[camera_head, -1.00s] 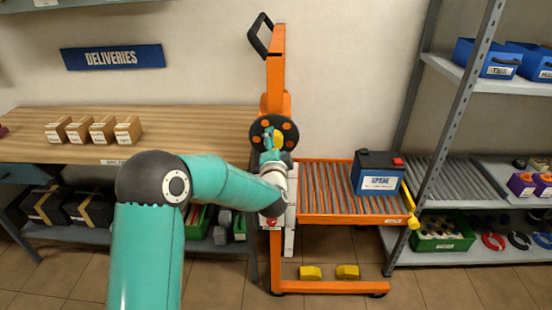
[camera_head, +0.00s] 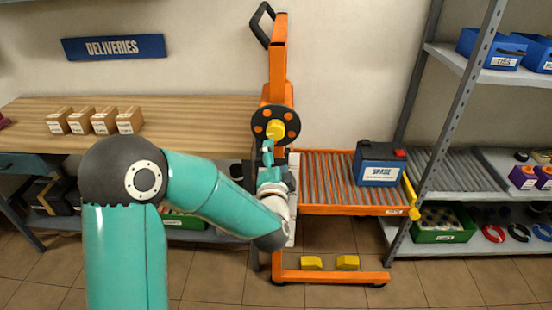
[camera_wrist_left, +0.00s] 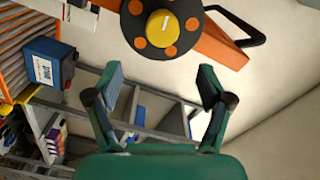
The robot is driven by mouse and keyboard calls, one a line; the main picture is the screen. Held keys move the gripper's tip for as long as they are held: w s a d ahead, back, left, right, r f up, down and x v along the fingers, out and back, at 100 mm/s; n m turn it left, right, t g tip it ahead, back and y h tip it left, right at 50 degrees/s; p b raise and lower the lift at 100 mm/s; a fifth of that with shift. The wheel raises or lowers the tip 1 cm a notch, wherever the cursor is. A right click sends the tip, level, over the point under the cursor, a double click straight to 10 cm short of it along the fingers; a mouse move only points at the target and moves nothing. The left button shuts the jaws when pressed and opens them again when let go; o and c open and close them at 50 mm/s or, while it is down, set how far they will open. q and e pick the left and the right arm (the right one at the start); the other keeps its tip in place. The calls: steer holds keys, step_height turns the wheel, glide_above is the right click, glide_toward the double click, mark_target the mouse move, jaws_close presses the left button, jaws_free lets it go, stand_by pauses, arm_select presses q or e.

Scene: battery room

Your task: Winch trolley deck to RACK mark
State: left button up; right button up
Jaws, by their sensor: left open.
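The orange trolley has an upright mast (camera_head: 277,60) and a roller deck (camera_head: 325,180). A dark blue battery with a white label (camera_head: 379,165) sits on the deck's right part. A black winch wheel with orange spots (camera_head: 259,118) is on the mast, with a yellow knob (camera_head: 276,129). The wheel (camera_wrist_left: 137,40) and knob (camera_wrist_left: 159,23) also show in the left wrist view. My left gripper (camera_head: 267,150) is just below the knob; its fingers (camera_wrist_left: 163,80) are spread and empty, apart from the knob. I cannot read a RACK mark. My right gripper is out of view.
A grey rack (camera_head: 466,75) stands right of the deck, its roller shelf (camera_head: 455,172) close to the deck's end. A yellow lever (camera_head: 411,198) is at that end. A wooden bench (camera_head: 190,130) with several boxes is left. Yellow blocks (camera_head: 347,262) sit on the trolley base.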

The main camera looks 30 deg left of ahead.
mark_target(275, 134)
arm_select(q)
steer(key=w+a+n, duration=0.2)
steer(key=w+n, duration=0.1)
steer(key=n, duration=0.2)
steer(key=w+a+n, duration=0.2)
steer(key=w+n, duration=0.2)
steer(key=n, duration=0.1)
steer(key=w+a+n, duration=0.3)
steer(key=n, duration=0.2)
steer(key=shift+w+a, duration=0.1)
steer(key=shift+w, duration=0.05)
stand_by(0.5)
steer(key=shift+c, duration=0.2)
